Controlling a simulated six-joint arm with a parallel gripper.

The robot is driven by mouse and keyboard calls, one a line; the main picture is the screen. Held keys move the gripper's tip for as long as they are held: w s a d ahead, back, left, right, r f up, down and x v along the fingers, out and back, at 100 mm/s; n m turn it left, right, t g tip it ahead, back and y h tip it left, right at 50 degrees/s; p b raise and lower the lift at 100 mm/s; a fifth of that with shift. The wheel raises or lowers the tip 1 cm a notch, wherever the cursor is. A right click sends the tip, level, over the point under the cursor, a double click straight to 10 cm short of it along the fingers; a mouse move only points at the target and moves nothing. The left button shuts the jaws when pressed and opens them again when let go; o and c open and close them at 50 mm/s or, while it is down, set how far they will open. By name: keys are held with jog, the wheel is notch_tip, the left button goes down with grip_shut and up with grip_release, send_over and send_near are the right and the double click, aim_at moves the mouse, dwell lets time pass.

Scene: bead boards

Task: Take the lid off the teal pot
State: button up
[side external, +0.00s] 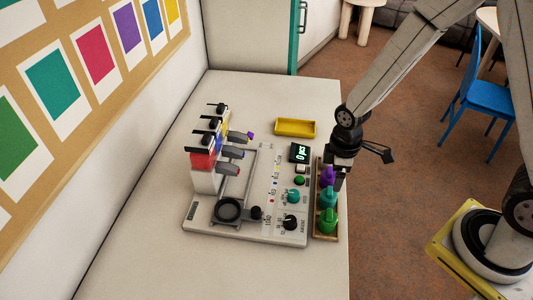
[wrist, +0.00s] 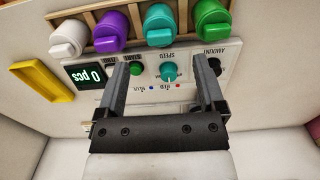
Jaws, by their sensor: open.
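The teal pot (side external: 329,196) stands in a wooden rack at the right edge of the machine, between the purple pot (side external: 328,175) and the green pot (side external: 328,221). In the wrist view the teal pot (wrist: 160,25) is at the top middle, its teal lid on with a knob towards the camera. My gripper (wrist: 160,70) is open, with nothing between its fingers; the teal pot lies beyond the fingertips, apart from them. In the side view my gripper (side external: 341,182) is above the rack near the purple pot. The white pot (wrist: 68,38) shows only in the wrist view.
The grey machine (side external: 249,234) carries knobs, a small display (side external: 299,152) and a round dark dish (side external: 228,210). Bead dispensers (side external: 203,160) stand at its left. A yellow tray (side external: 295,128) lies behind it. The white table's front is clear.

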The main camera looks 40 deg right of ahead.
aim_at(329, 193)
jog(key=shift+f, duration=0.55)
jog(key=shift+f, duration=0.15)
jog(key=shift+w+f, duration=0.1)
jog(key=shift+f, duration=2.35)
grip_shut()
